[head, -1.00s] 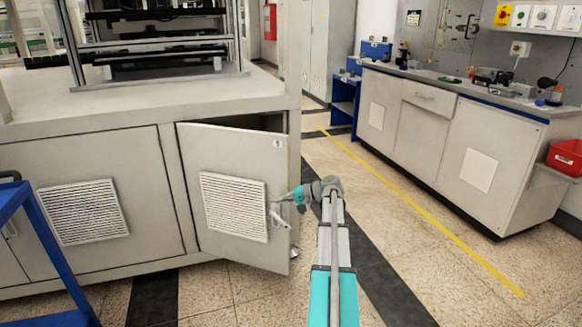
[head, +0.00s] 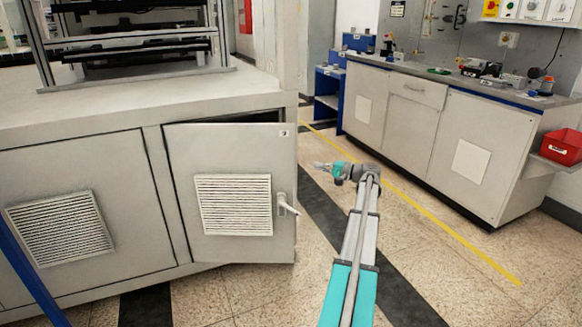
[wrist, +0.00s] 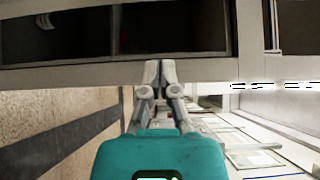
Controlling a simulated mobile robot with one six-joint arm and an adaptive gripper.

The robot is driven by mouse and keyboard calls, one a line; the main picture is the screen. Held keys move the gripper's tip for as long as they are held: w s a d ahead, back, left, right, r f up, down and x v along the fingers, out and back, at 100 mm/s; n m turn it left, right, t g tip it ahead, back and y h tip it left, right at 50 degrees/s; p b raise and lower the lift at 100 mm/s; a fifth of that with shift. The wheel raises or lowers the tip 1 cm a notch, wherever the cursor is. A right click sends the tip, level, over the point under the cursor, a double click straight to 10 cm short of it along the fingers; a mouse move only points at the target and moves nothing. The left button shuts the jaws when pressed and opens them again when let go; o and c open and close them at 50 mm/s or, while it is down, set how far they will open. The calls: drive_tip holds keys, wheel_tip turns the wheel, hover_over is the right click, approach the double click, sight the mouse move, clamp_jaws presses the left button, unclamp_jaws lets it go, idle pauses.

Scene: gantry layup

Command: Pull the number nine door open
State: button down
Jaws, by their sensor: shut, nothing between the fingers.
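The grey cabinet door (head: 234,165) with a white louvred vent stands partly open, with a dark gap above its top edge. It is hinged on its left side. A small label (head: 285,133) sits at its top right corner; its number is too small to read surely. The lever handle (head: 288,207) is on the door's right side and sticks out to the right. My gripper (head: 318,166) is shut and empty, to the right of the door's free edge and above handle height in the picture, apart from the handle. Its closed fingertips (wrist: 160,70) show in the wrist view.
A dark opening (wrist: 170,28) with a pale frame lies beyond my fingertips in the wrist view. A closed vented door (head: 80,190) is to the left. A workbench (head: 440,140) with a red bin (head: 562,147) stands right. Speckled floor is clear between.

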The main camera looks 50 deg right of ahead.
sight(293, 167)
drive_tip(key=shift+w, duration=0.15)
drive_tip(key=w+a, duration=0.6)
drive_tip(key=shift+w+a, duration=0.15)
drive_tip(key=shift+w, duration=0.25)
idle(0.6)
drive_tip(key=shift+a, duration=0.15)
